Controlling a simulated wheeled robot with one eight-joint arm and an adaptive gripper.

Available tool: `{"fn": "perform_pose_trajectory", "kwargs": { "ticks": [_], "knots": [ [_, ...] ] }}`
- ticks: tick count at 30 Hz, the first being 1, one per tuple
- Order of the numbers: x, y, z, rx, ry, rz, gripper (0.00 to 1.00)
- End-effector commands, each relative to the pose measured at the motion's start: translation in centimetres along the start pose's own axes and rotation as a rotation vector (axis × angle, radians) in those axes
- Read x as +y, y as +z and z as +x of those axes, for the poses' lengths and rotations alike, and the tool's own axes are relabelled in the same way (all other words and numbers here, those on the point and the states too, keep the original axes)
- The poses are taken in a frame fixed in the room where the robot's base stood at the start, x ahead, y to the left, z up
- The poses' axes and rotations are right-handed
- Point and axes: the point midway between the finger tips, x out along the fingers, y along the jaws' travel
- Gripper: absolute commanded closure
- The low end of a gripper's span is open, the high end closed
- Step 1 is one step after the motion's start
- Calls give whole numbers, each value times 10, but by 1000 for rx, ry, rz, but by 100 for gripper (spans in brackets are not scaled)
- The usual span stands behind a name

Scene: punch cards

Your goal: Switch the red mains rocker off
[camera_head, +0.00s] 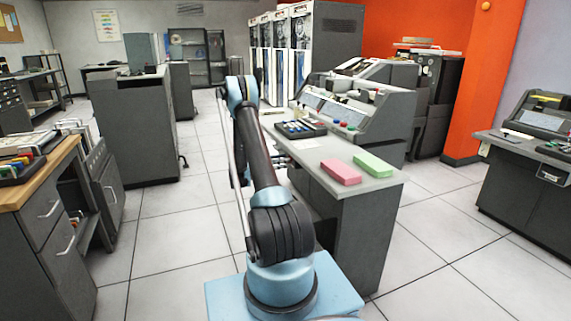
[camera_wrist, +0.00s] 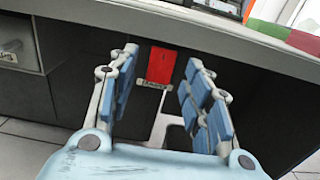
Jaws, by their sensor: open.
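The red mains rocker (camera_wrist: 159,68) sits on the dark front panel of the desk, below the desktop edge. In the wrist view it shows between my gripper's two fingers, a little beyond the fingertips. My gripper (camera_wrist: 160,75) is open and empty, with blue pads on both fingers. I cannot tell the exact gap between the fingers and the rocker. In the head view the rocker is hidden behind my arm and the desk.
The grey desk (camera_head: 376,184) carries a pink card stack (camera_head: 341,173), a green card stack (camera_head: 373,165) and a keyboard machine (camera_head: 355,105). A wooden-topped cabinet (camera_head: 38,185) stands at the left. The tiled floor between them is clear.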

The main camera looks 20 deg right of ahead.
Motion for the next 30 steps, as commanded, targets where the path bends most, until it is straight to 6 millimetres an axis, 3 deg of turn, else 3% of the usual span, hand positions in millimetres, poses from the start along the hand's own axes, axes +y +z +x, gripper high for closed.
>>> {"fn": "perform_pose_trajectory", "kwargs": {
  "ticks": [6, 14, 15, 21, 30],
  "knots": [
    [0, 0, 14, 0, 0, 0, 55],
    [0, 0, 15, 0, 0, 0, 55],
    [0, 0, 15, 0, 0, 0, 57],
    [0, 0, 15, 0, 1, 0, 99],
    [1, -2, 15, -47, 1, 0, 99]
  ]
}}
